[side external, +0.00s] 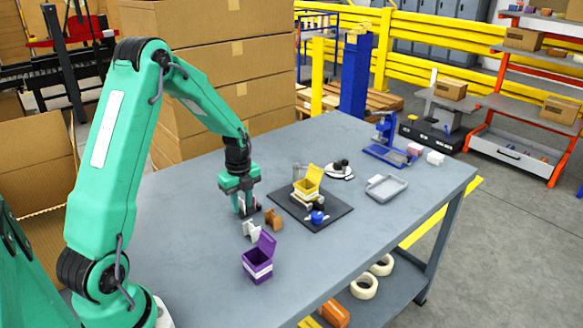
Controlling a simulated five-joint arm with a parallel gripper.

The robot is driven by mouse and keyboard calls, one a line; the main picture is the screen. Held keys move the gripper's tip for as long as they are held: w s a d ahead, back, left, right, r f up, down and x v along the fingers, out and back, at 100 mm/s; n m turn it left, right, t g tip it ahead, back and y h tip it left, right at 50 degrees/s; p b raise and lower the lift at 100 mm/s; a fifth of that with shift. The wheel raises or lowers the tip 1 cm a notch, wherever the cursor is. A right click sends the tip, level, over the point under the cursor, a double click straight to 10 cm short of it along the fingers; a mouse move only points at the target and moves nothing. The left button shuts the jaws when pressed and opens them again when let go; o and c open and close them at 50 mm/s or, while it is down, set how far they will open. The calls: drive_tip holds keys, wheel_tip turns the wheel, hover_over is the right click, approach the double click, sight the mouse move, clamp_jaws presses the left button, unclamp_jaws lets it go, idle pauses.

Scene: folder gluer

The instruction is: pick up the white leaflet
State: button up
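A small folded white piece (251,230), which looks like the white leaflet, stands on the grey table near its front left part. A brown folded piece (273,220) stands just to its right. My gripper (247,211) points down just behind and above the white piece in the picture. Its two fingers look apart, with nothing visible between them. I cannot tell how high the fingertips are above the table or whether they touch anything.
A purple open box (259,261) stands in front of the folded pieces. A dark mat (329,218) with a yellow open box (308,182) and a blue knob (317,217) lies to the right. A grey tray (386,188) and a blue press (384,145) are farther right. The front right tabletop is clear.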

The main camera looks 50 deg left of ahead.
clamp_jaws()
drive_tip(key=shift+r, duration=0.2)
idle(0.3)
drive_tip(key=shift+r, duration=0.6)
wheel_tip(320, 180, up, 2)
drive_tip(key=shift+r, duration=0.15)
drive_tip(key=s+d+r, duration=0.1)
drive_tip(key=d+r, duration=0.6)
drive_tip(key=d, duration=0.4)
drive_tip(key=shift+d, duration=0.35)
drive_tip(key=shift+r, duration=0.1)
drive_tip(key=shift+w, duration=0.1)
